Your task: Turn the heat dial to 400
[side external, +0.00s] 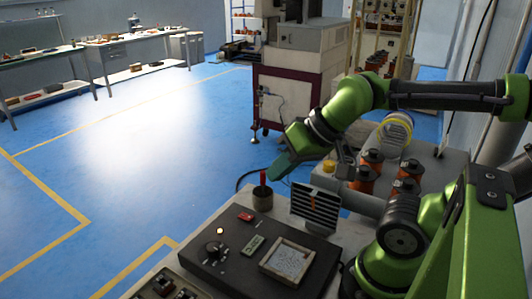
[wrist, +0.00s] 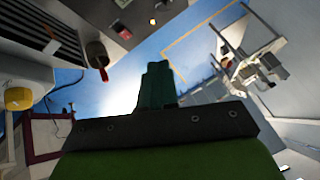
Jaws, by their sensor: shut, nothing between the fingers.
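The dark control panel (side external: 225,268) sits on the grey bench in the side view. A round black dial (side external: 213,249) is on its left part, and I cannot read its setting. A small lit lamp (side external: 220,231), a red switch (side external: 246,216) and a small greenish plate (side external: 252,245) are near it. My gripper (side external: 277,172) is shut and empty. It is in the air behind the panel, well apart from the dial. In the wrist view its teal fingers (wrist: 157,72) are together. The lamp (wrist: 152,21) shows at the top there; I cannot make out the dial.
A small cup (side external: 263,200) holding a red-handled thing stands close to my gripper. A finned metal block (side external: 315,210) stands right of it. A pale square tray (side external: 288,262) is on the panel. Several orange spools (side external: 362,180) stand at right. Another box with knobs (side external: 160,285) is at front left.

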